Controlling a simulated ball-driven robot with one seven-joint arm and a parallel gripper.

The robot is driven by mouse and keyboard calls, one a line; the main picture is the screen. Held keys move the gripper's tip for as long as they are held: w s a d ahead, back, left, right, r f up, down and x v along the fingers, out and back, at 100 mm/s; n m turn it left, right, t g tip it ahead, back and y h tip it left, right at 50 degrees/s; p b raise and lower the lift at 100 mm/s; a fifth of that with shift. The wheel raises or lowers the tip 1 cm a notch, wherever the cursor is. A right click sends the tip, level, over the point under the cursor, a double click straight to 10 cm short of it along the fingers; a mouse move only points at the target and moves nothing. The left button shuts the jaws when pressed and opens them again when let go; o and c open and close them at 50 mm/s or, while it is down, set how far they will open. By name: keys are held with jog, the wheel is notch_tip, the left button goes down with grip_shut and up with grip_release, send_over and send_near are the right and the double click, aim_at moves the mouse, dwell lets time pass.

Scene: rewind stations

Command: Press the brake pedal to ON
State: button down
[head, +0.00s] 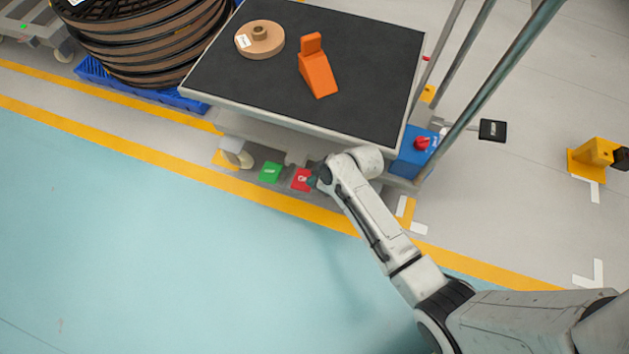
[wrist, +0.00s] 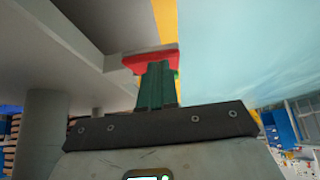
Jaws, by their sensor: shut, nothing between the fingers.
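A red pedal (head: 301,180) with a small white label sits low at the front of the cart, beside a green pedal (head: 270,172). The labels are too small to read surely. My gripper (head: 313,181) is at the right side of the red pedal, partly hidden by my wrist. In the wrist view, my gripper's green fingers (wrist: 157,85) are together and empty, and their tips overlap the red pedal (wrist: 150,60). I cannot tell whether they touch it or how far the pedal is pressed.
The cart's dark top (head: 230,85) holds an orange wedge (head: 318,74) and a brown roll (head: 260,40). A blue box with a red knob (head: 422,143) is right of my wrist. Black reels (head: 145,45) stand on a blue pallet. The teal floor (head: 130,230) in front is clear.

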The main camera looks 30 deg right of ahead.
dwell(0.4)
jog(key=shift+s+d+f+t, duration=0.15)
jog(key=shift+s+f+t, duration=0.05)
jog(key=shift+f+t, duration=0.15)
jog(key=shift+b, duration=0.3)
jog(key=shift+t+y, duration=0.25)
jog(key=shift+y, duration=0.15)
jog(key=shift+s+d+f+b, duration=0.2)
jog(key=shift+f+b, duration=0.1)
jog(key=shift+f, duration=0.45)
jog(key=shift+s+d+f+b, duration=0.1)
jog(key=shift+s+f+b, duration=0.15)
jog(key=shift+f, duration=0.5)
jog(key=shift+s+d+f+b, duration=0.2)
jog(key=shift+f+b, duration=0.1)
jog(key=shift+f, duration=0.45)
jog(key=s+d+f+p+v, duration=0.1)
jog(key=p+v, duration=0.4)
jog(key=v, duration=0.6)
jog(key=s+d+f+p+v, duration=0.1)
jog(key=p+v, duration=0.4)
jog(key=v, duration=0.6)
jog(key=shift+s+d+f+p, duration=0.15)
jog(key=shift+s+f+p, duration=0.1)
jog(key=shift+s+p, duration=0.25)
